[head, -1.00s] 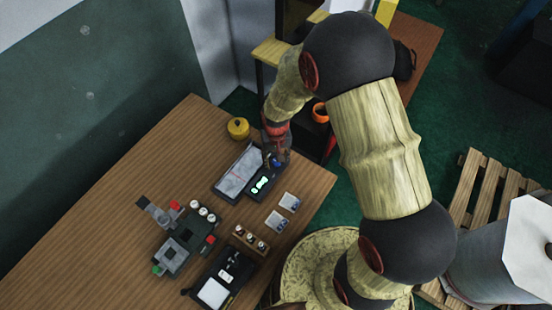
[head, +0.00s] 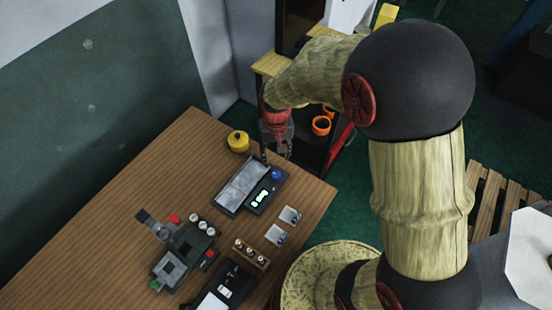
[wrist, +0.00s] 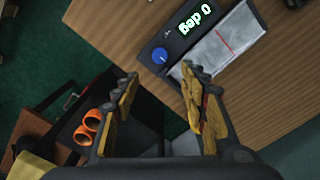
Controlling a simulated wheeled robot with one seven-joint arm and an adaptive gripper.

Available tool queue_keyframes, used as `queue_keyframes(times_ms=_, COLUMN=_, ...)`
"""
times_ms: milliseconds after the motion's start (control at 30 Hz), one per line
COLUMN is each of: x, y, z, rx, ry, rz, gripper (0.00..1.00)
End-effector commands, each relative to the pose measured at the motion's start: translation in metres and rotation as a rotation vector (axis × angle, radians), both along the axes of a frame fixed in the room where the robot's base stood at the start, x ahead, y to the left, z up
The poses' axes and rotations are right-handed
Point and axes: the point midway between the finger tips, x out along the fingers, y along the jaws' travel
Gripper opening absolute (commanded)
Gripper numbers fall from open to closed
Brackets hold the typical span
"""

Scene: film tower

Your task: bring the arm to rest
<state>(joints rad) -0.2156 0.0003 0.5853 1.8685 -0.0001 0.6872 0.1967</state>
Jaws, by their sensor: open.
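My gripper (head: 275,155) hangs above the far right edge of the wooden table, beyond the flat device with a grey plate and lit display (head: 262,197). In the wrist view my gripper (wrist: 160,80) is open, its two yellow-padded fingers apart with nothing between them. The device (wrist: 225,40) lies past the fingertips there, its display reading "0 deg" beside a blue knob. My arm is bent, with its elbow high at the right of the head view.
The wooden table (head: 130,200) holds a yellow round pot (head: 238,141), a grey machine (head: 180,255), small square cards (head: 290,215) and a rack of small bottles (head: 250,253). A dark shelf with orange rings (head: 321,125) stands behind the gripper. A pallet (head: 495,195) lies at right.

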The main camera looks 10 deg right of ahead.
Motion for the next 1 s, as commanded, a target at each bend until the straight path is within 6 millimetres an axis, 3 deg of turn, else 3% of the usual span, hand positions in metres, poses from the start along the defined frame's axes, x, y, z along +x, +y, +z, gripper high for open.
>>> queue_keyframes(times_ms=567, x=-0.001, y=0.0, z=0.0, rx=0.0, ry=0.002, rz=0.009, gripper=0.43)
queue_keyframes(times_ms=733, x=-0.03, y=-0.007, z=-0.005, rx=-0.013, ry=0.072, rz=0.057, gripper=0.43)
queue_keyframes(times_ms=1000, x=-0.079, y=-0.027, z=0.064, rx=-0.006, ry=0.042, rz=0.104, gripper=0.43)
